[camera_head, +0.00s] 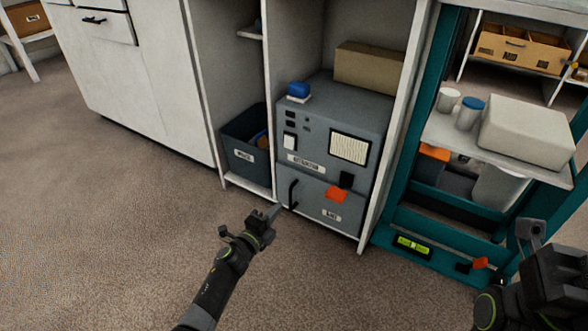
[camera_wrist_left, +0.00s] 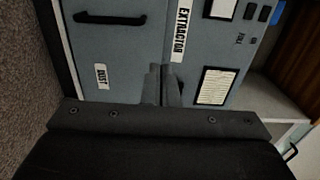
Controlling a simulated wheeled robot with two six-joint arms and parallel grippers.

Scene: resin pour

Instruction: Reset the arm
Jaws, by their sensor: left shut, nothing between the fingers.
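My left gripper (camera_head: 275,212) reaches in from the bottom of the head view, shut and empty, in front of the lower left part of a grey extractor cabinet (camera_head: 318,170). In the left wrist view its closed fingers (camera_wrist_left: 162,86) show against the extractor's front (camera_wrist_left: 130,50), near the "EXTRACTOR" label. I cannot tell whether they touch it. The lower door has a black handle (camera_head: 293,194), which also shows in the wrist view (camera_wrist_left: 110,19). Part of my right arm shows at the lower right of the head view; its fingertips are not clear.
A dark bin (camera_head: 246,158) stands left of the extractor. A blue item (camera_head: 299,90) and a cardboard box (camera_head: 369,67) are on top. A teal rack (camera_head: 408,130) on the right holds cups and a pale box (camera_head: 526,133). The carpet (camera_head: 110,220) at left is clear.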

